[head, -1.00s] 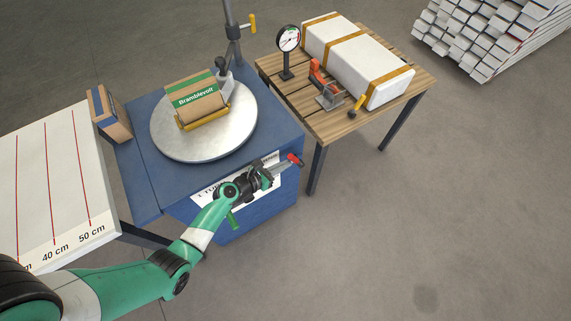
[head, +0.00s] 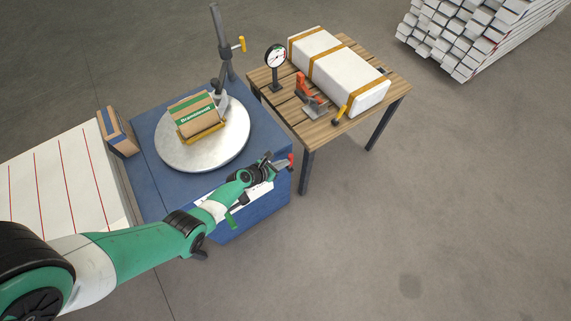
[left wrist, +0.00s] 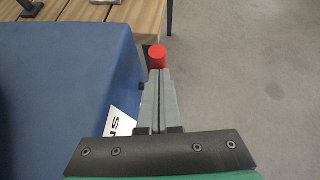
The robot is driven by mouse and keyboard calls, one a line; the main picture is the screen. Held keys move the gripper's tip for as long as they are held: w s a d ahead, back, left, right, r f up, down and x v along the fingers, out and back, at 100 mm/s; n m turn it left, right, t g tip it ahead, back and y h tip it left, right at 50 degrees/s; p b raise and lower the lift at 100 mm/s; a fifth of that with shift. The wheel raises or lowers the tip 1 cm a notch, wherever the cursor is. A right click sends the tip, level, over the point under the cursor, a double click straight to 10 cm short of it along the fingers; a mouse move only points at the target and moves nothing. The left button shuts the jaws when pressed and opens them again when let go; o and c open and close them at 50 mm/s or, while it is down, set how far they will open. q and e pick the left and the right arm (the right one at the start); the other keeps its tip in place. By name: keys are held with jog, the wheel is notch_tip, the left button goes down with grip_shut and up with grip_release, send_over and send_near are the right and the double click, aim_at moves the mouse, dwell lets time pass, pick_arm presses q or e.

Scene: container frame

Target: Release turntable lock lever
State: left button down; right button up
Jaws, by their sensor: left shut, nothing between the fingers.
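The turntable is a round grey metal plate (head: 224,157) on a blue base (head: 150,185). A taped cardboard box (head: 193,115) with a green label sits on it. The lock lever's red end (head: 291,161) shows at the base's front right corner, and in the left wrist view as a red knob (left wrist: 157,57). My left gripper (head: 284,164) is shut and empty at this corner. In the left wrist view its closed fingers (left wrist: 157,76) point at the knob and overlap its lower edge; I cannot tell whether they touch. The rest of the lever is hidden. My right gripper is not in view.
A wooden slatted table (head: 335,128) stands right of the base, holding a strapped white package (head: 335,70), a dial gauge (head: 275,56) and an orange-handled clamp (head: 304,88). A small carton (head: 118,132) stands left of the turntable. The floor at right is clear.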

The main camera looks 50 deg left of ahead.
aim_at(291, 158)
pick_arm(q)
jog(key=shift+w+r+b, duration=0.15)
jog(key=shift+w+b, duration=0.05)
jog(key=shift+w, duration=0.7)
jog(key=shift+w+r+b, duration=0.1)
jog(key=shift+w+b, duration=0.05)
jog(key=shift+w, duration=1.1)
jog(key=shift+f, duration=0.1)
jog(key=shift+s, duration=0.1)
jog(key=shift+r, duration=0.25)
jog(key=s+d+r+p, duration=0.2)
jog(key=s+r+p, duration=0.4)
jog(key=r+p, duration=0.4)
jog(key=p, duration=0.3)
jog(key=shift+s+r+p, duration=0.25)
jog(key=shift+r+p, duration=0.1)
jog(key=shift+r, duration=0.05)
